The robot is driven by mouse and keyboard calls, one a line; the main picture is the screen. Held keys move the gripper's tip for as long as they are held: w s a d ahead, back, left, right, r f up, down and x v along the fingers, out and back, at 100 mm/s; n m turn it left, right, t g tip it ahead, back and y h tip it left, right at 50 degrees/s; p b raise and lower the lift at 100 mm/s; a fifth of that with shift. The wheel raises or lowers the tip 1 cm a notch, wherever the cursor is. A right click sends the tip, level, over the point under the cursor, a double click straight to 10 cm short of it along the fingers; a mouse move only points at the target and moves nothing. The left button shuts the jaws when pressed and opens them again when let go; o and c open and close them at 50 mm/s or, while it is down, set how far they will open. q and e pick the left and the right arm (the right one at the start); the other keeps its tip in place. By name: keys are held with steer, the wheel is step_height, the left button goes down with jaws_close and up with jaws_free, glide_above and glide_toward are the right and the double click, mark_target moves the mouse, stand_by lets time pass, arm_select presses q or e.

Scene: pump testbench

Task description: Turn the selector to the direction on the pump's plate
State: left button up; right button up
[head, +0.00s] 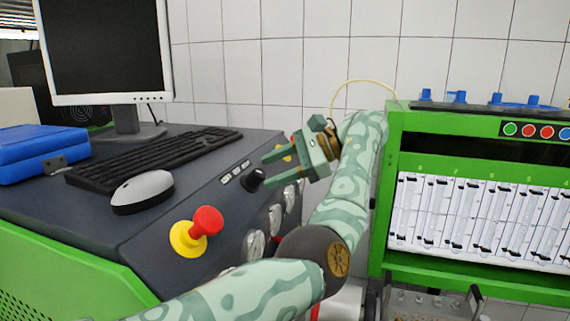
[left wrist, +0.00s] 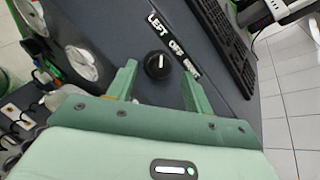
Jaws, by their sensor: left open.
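The selector is a round black knob (head: 253,180) on the dark sloping console panel. In the left wrist view the knob (left wrist: 158,65) has a white mark pointing up in the picture, roughly toward the LEFT label. White labels LEFT, OFF and RIGHT (left wrist: 176,46) run beside it. My left gripper (head: 267,170) is open and empty, its fingertips close to the knob. In the left wrist view the knob lies between the finger lines, just beyond the tips; contact cannot be told. No direction plate on a pump can be made out. My right gripper is not in view.
A red and yellow emergency button (head: 202,228) and round gauges (head: 255,244) are on the console near the knob. A keyboard (head: 150,160), mouse (head: 143,190), monitor (head: 105,50) and blue case (head: 42,152) stand behind left. A green test bench (head: 480,268) stands at the right.

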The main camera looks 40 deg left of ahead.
arm_select(q)
steer(key=p+v, duration=0.1)
steer(key=v, duration=0.1)
steer(key=shift+d+r, duration=0.2)
steer(key=shift+r, duration=0.1)
steer(key=shift+w+d+r+p, duration=0.1)
steer(key=shift+w+d+p, duration=0.25)
steer(key=shift+d+p, duration=0.15)
